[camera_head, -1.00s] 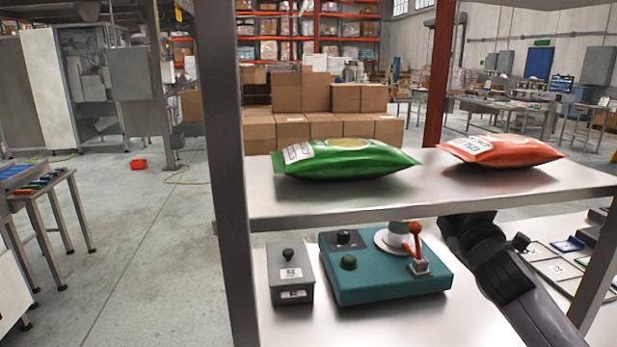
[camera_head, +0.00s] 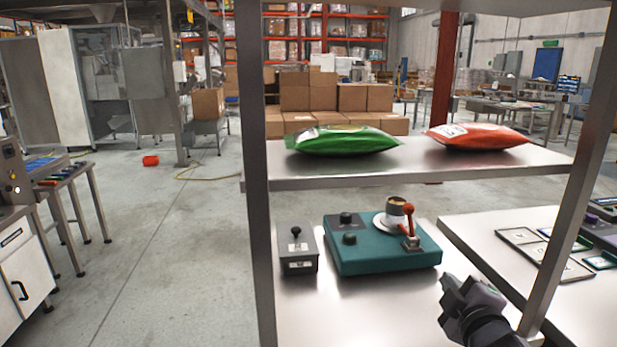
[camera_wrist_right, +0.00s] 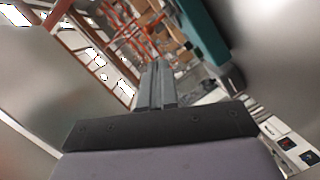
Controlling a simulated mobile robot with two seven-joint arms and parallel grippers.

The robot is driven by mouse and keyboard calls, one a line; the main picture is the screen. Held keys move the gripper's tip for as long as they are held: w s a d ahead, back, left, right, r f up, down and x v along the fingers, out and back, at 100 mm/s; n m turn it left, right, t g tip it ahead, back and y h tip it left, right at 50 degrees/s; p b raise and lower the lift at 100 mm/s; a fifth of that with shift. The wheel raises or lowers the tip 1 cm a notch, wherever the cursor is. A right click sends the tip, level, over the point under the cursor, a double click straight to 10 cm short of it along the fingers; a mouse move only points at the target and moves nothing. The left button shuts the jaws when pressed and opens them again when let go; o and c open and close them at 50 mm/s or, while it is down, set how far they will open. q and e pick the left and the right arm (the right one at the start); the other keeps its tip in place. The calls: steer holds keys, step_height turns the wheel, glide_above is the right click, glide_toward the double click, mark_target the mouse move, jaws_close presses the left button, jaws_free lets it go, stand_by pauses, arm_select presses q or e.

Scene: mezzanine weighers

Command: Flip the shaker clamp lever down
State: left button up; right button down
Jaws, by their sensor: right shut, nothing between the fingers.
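The teal shaker (camera_head: 385,254) sits on the lower shelf. It has dark knobs and a round cup (camera_head: 396,208) on a pale disc at its back. Its clamp lever (camera_head: 408,222), with a red-orange handle and ball top, stands upright at the right side. My right gripper (camera_head: 452,288) is in front and to the right of the shaker, apart from it. It is shut and empty. In the right wrist view, the closed fingers (camera_wrist_right: 156,88) point up the picture and the shaker's teal side (camera_wrist_right: 203,32) shows at the upper right. My left gripper is not in view.
A grey box with a black knob (camera_head: 298,250) stands left of the shaker. The upper shelf (camera_head: 420,168) overhangs the back, carrying a green bag (camera_head: 343,140) and a red bag (camera_head: 477,137). Metal posts (camera_head: 255,180) frame the shelf. The shelf's front is bare.

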steer(key=s+a+f+m+g, duration=0.1)
steer(key=s+f+m+g, duration=0.55)
steer(key=s+f, duration=0.85)
steer(key=s+a+f+m+g+y, duration=0.1)
steer(key=s+f+m+g, duration=0.15)
steer(key=s, duration=0.65)
steer(key=s+a+f+m+g, duration=0.1)
steer(key=s+g, duration=0.3)
steer(key=s, duration=0.6)
steer(key=w+a+f+t+y, duration=0.2)
steer(key=w+f+t, duration=0.4)
steer(key=f, duration=0.3)
steer(key=shift+w+a+f+t, duration=0.2)
steer(key=shift+w+t, duration=0.2)
steer(key=shift+t, duration=0.2)
steer(key=shift+r, duration=0.1)
